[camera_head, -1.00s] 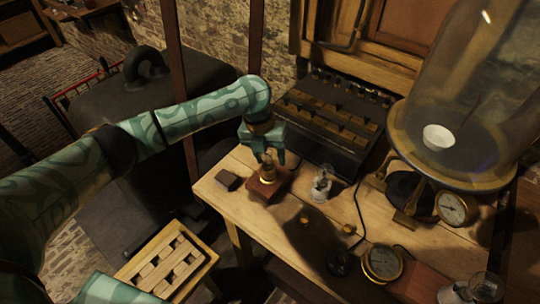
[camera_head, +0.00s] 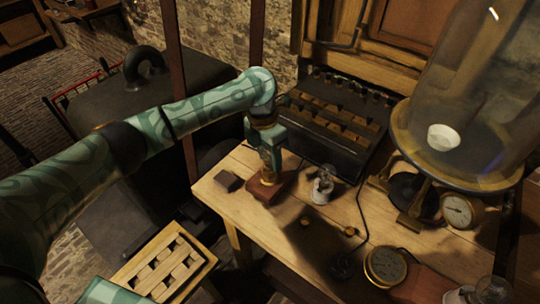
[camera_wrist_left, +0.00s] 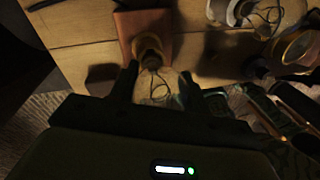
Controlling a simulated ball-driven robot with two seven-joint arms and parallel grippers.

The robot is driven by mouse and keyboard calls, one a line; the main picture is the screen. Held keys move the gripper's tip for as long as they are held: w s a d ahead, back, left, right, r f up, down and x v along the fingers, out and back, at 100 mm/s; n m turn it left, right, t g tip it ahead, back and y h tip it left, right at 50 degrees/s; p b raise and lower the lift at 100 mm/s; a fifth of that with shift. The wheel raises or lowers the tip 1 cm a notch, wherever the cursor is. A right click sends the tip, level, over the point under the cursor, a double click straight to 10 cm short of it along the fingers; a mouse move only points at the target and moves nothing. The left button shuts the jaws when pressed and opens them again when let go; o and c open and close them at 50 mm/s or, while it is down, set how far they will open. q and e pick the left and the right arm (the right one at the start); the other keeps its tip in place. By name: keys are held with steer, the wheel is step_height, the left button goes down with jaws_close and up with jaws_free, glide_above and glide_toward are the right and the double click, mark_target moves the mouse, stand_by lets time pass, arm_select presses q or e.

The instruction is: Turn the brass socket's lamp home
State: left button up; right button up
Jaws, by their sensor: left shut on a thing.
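The brass socket (camera_head: 271,180) sits on a reddish wooden block (camera_head: 262,192) near the table's back left edge. It also shows in the wrist view (camera_wrist_left: 149,47). My left gripper (camera_head: 269,160) is right above the socket, pointing down. In the wrist view my left gripper (camera_wrist_left: 158,84) has its two dark fingers on either side of a clear glass lamp (camera_wrist_left: 158,88) and is shut on it. The lamp's lower end meets the socket; how deep it sits is hidden. My right gripper is not in view.
A small dark block (camera_head: 228,181) lies left of the socket. A second lamp on a pale base (camera_head: 322,188) stands to the right. Behind is a dark apparatus (camera_head: 335,120); a large glass bell jar (camera_head: 465,80) is at right. A wooden crate (camera_head: 205,270) stands lower left.

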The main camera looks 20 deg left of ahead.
arm_select(q)
steer(key=m, duration=0.3)
steer(key=shift+f+m+g+y+b, duration=0.1)
steer(key=shift+m+g+y+b, duration=0.2)
steer(key=shift+b, duration=0.05)
steer(key=shift+m, duration=0.7)
steer(key=o, duration=1.2)
steer(key=shift+c, duration=0.2)
